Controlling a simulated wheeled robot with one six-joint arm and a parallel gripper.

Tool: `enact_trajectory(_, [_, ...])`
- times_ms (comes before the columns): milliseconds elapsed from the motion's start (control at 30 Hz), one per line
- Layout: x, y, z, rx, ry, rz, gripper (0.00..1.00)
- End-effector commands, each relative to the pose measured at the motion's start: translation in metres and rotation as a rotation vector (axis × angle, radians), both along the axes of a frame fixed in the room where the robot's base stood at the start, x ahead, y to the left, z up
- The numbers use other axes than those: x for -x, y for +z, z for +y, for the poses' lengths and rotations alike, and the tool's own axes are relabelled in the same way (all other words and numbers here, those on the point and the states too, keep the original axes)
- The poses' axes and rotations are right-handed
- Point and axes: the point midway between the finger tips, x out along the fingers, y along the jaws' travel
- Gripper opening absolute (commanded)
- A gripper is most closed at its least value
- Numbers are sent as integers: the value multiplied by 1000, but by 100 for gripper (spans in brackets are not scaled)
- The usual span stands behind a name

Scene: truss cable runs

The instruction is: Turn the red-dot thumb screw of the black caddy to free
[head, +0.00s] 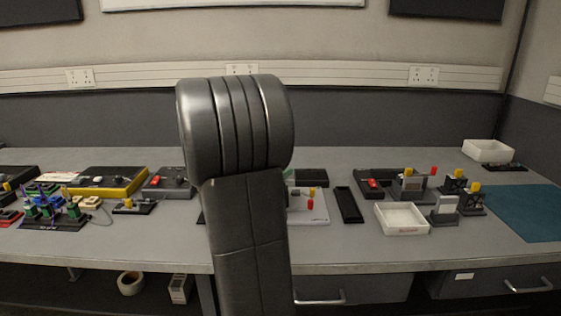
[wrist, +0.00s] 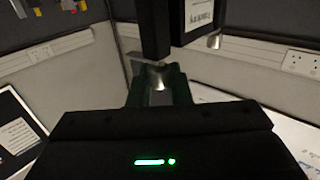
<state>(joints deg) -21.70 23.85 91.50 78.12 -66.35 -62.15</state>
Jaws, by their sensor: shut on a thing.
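My gripper (wrist: 158,88) shows in the wrist view with its dark fingers closed around a small silver thumb screw (wrist: 157,75). The fingers hide part of this screw, and I cannot see a red dot on it. Above it stands a black upright part (wrist: 153,30), which looks like part of the black caddy. Beside it on the right is a dark-framed piece with a white label (wrist: 199,13). A second silver knob (wrist: 214,41) sits under that piece, apart from my fingers. In the head view my own arm hides the gripper and the screw.
In the head view a grey bench (head: 370,248) carries several fixtures on both sides of my arm. A white tray (head: 402,218) and a teal mat (head: 520,212) lie to the right. A yellow-edged black box (head: 108,181) is at the left.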

Motion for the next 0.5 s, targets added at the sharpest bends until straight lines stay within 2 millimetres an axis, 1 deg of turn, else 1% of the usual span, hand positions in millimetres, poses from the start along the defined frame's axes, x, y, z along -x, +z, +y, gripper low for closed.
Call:
enact_trajectory(200, [0,0,1,1,-52,2,0])
enact_trajectory(500, [1,-1,0,1,-68,1,0])
